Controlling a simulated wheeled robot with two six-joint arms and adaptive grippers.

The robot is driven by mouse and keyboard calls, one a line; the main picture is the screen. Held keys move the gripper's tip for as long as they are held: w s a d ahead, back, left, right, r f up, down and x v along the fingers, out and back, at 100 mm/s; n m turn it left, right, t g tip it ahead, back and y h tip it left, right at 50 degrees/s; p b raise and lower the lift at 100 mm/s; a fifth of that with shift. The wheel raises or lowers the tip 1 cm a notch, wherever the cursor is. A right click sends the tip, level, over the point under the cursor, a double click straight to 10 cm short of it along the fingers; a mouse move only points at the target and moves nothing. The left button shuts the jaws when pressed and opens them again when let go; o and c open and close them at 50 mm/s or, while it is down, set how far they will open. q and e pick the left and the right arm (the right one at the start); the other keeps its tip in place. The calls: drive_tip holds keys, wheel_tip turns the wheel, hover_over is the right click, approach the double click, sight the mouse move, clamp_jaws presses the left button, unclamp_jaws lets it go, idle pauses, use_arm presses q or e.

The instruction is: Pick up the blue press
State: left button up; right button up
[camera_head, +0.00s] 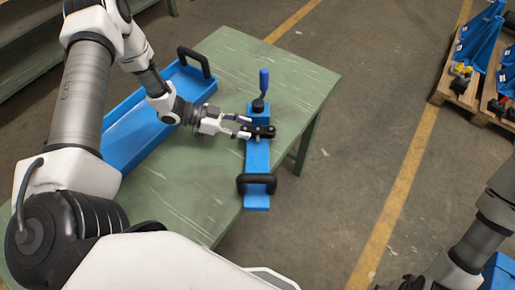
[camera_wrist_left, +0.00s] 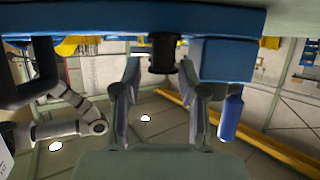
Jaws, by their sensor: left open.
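The blue press (camera_head: 257,155) stands on the green table, with a long blue base, an upright blue lever (camera_head: 264,80) and a black loop handle (camera_head: 257,184) at its near end. My left gripper (camera_head: 246,127) comes from the left, with its open fingers at the press's middle. In the left wrist view the picture is inverted, with the press base (camera_wrist_left: 120,18) across the top. A short black cylinder (camera_wrist_left: 163,54) of the press sits between the open fingers (camera_wrist_left: 164,92), with a gap on each side. My right gripper is at best a dark part at the bottom edge, cut off.
A long blue tray (camera_head: 140,125) with a black handle (camera_head: 194,61) lies left of the press on the green table (camera_head: 190,205). The table's right edge is close to the press. Wooden pallets (camera_head: 457,88) with blue parts stand at the far right. The floor between is clear.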

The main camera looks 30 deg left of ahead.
use_arm(q)
drive_tip(key=shift+w+d+f, duration=0.3)
drive_tip(key=shift+d, duration=0.15)
drive_tip(key=shift+w+f, duration=0.1)
drive_tip(key=shift+w, duration=0.1)
drive_tip(key=shift+s, duration=0.1)
drive_tip(key=c, duration=0.7)
clamp_jaws()
